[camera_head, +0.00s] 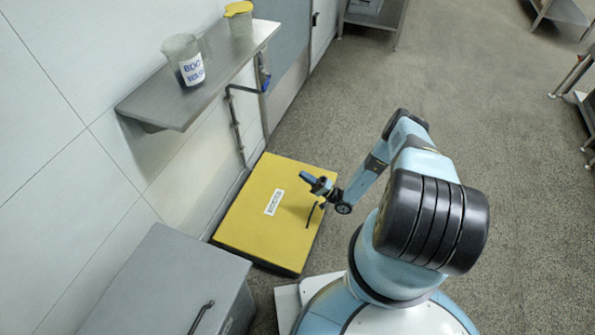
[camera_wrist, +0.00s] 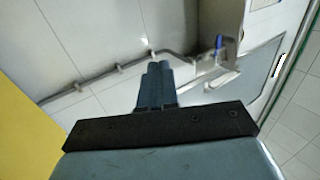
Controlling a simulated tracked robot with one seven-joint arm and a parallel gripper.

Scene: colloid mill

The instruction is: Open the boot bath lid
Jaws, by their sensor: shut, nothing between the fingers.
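The boot bath lid (camera_head: 255,232) is a flat yellow panel with a white label, lying shut on the floor against the wall in the head view. A dark bar-like handle (camera_head: 310,216) shows near its right edge. My gripper (camera_head: 308,178) is over the lid's far right part, near the handle; whether it touches anything cannot be told. In the wrist view my gripper (camera_wrist: 156,66) has its fingers together and empty, pointing towards the wall. A yellow surface, likely the lid, shows at the left edge of the wrist view (camera_wrist: 20,135).
A wall shelf (camera_head: 205,85) holds a labelled jug (camera_head: 186,62) and a yellow-lidded container (camera_head: 240,20). A pipe with a blue valve (camera_head: 264,78) runs down the wall. A grey bin (camera_head: 165,285) stands near left.

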